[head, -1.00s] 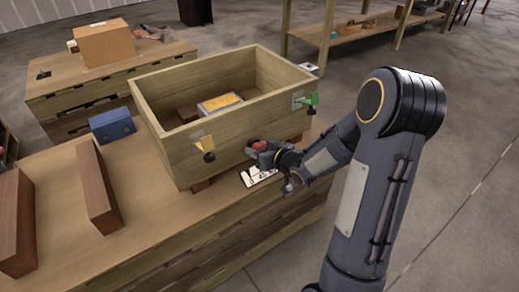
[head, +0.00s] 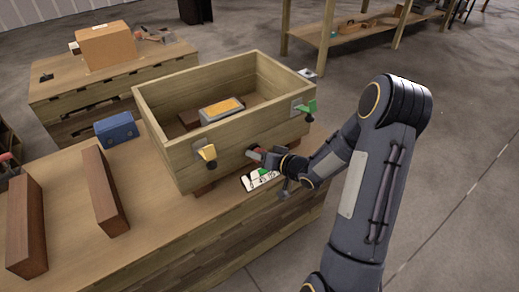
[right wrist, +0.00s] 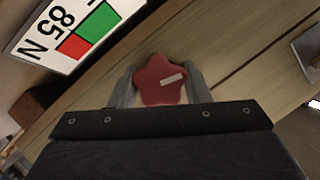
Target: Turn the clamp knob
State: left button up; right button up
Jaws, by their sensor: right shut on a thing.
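The clamp knob (right wrist: 160,82) is red and star-shaped with a pale mark on its face. It sits by the wooden wall of an open crate (head: 180,161), and shows small and partly hidden in the head view (head: 255,150). My right gripper (right wrist: 161,76) is shut on the knob, one finger on each side of it. In the head view the right gripper (head: 262,155) is at the crate's front wall, its arm coming in from the right. My left gripper is not in view.
A card (head: 259,180) with red and green fields lies below the gripper; the wrist view shows "85 N" on it (right wrist: 65,32). Yellow (head: 207,153) and green (head: 304,108) pieces are on the crate. Inside is an orange-topped block (head: 222,109). Brown beams (head: 104,190) and a blue box (head: 115,129) stand left.

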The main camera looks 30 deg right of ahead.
jog(key=shift+d+r+m+y+p, duration=0.1)
jog(key=shift+m+y+p, duration=0.6)
jog(key=shift+m+p, duration=0.4)
jog(key=shift+m+t+y+p, duration=0.5)
jog(key=shift+m+p, duration=0.1)
jog(key=shift+m, duration=0.4)
jog(key=shift+m+y, duration=0.4)
jog(key=shift+m, duration=0.7)
jog(key=shift+f+m+t+y, duration=0.2)
jog(key=shift+m+t+y, duration=0.35)
jog(key=shift+m, duration=0.85)
jog(key=shift+t, duration=0.25)
jog(key=o, duration=1)
